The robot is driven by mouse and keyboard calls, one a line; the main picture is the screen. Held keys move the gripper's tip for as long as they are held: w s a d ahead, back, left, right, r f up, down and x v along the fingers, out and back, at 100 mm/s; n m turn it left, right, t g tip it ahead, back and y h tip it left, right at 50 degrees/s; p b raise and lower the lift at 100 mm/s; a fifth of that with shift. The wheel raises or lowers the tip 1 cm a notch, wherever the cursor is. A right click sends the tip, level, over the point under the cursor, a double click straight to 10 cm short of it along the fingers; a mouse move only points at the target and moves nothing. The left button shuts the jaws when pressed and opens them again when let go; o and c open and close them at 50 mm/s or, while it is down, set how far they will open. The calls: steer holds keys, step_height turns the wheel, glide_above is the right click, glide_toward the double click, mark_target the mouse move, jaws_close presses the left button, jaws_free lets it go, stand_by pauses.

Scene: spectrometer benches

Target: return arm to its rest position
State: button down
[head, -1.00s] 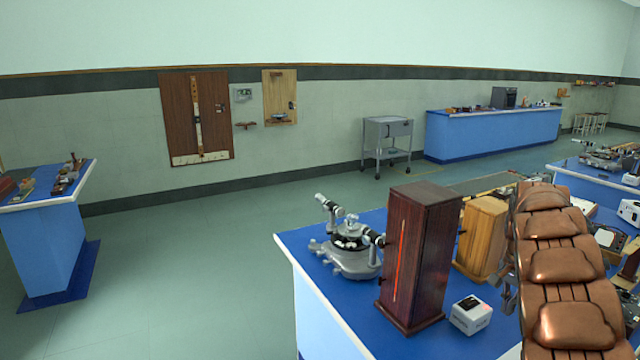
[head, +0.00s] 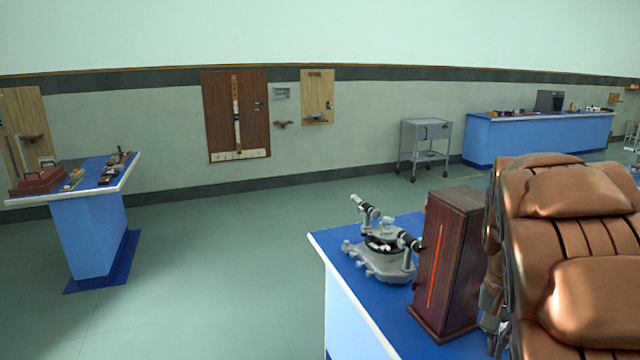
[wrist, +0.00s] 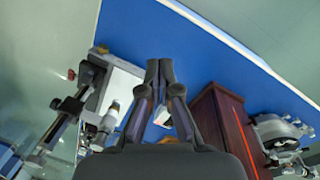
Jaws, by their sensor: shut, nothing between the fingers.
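My arm (head: 560,250) fills the right side of the head view as copper-brown padded links. My gripper (wrist: 160,72) shows in the wrist view, its two dark fingers together at the tips with nothing held. It is over the blue bench top (wrist: 215,55), apart from the things there.
A dark wooden box with a glowing red slit (head: 448,262) stands close left of my arm, with a grey spectrometer (head: 384,245) beside it on the blue bench (head: 345,262). A side bench (head: 92,205) stands left. A grey trolley (head: 425,135) is by the wall. Open floor lies between.

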steer(key=s+a+f+n, duration=0.2)
steer(key=s+a+n, duration=0.2)
steer(key=s+a, duration=0.4)
steer(key=s+a+f+n, duration=0.3)
steer(key=s+a, duration=0.6)
steer(key=s, duration=0.4)
steer(key=shift+s+n+g+y, duration=0.15)
steer(key=shift+n+g+y, duration=0.2)
steer(key=shift+n, duration=0.55)
